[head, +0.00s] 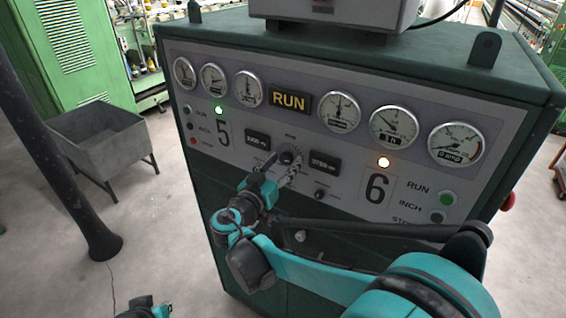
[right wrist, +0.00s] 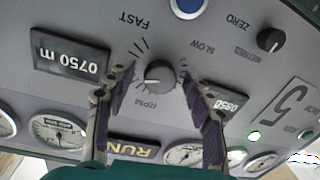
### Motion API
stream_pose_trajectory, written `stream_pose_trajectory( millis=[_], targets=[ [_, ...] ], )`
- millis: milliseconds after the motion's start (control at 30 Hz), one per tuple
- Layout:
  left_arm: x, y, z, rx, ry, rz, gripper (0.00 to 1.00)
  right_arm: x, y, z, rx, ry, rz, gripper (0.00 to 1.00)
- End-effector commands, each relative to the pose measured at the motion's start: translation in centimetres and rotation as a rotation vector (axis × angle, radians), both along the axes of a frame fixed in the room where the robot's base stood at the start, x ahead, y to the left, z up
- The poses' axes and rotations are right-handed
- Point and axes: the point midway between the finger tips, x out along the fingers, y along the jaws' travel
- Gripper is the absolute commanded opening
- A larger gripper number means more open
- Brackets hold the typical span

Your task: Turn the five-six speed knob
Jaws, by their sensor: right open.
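The speed knob (head: 287,157) is a dark round knob labelled RPM on the grey panel between the big 5 and 6. In the right wrist view, upside down, the knob (right wrist: 160,73) sits between FAST and SLOW marks. My right gripper (head: 278,166) is at the panel, just in front of the knob. In the wrist view its open fingers (right wrist: 158,78) stand one on each side of the knob, with visible gaps. Whether the fingertips touch the panel I cannot tell. Only a piece of my left arm shows at the bottom left; its fingers are not seen.
A smaller ZERO knob (right wrist: 270,40) and a blue-and-white button (right wrist: 187,6) are nearby. Two digital displays (head: 257,141) (head: 325,163), a RUN sign (head: 291,101) and several dials surround the knob. A grey bin (head: 105,142) and a dark post (head: 60,130) stand left.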

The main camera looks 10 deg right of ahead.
Motion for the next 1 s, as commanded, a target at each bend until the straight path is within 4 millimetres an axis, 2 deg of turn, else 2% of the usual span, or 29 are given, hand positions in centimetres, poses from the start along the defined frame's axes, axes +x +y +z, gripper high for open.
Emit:
stream_pose_trajectory(
  millis=[100, 300, 667, 1000],
  targets=[
    [-0.01, 0.0, -0.01, 0.0, 0.0, 0.0, 0.0, -0.02, 0.01, -0.01, 0.0, 0.0, 0.0, 0.53],
    [0.0, 0.0, 0.0, 0.0, 0.0, 0.0, 0.0, -0.02, 0.03, 0.0, 0.0, 0.0, 0.0, 0.03],
    [0.0, 0.0, -0.12, 0.0, 0.0, 0.0, 0.0, -0.02, 0.03, 0.0, -0.025, 0.025, 0.0, 0.03],
    [0.0, 0.0, -0.69, 0.0, 0.0, 0.0, 0.0, -0.03, 0.02, -0.02, -0.178, 0.178, 0.0, 0.03]
  ],
)
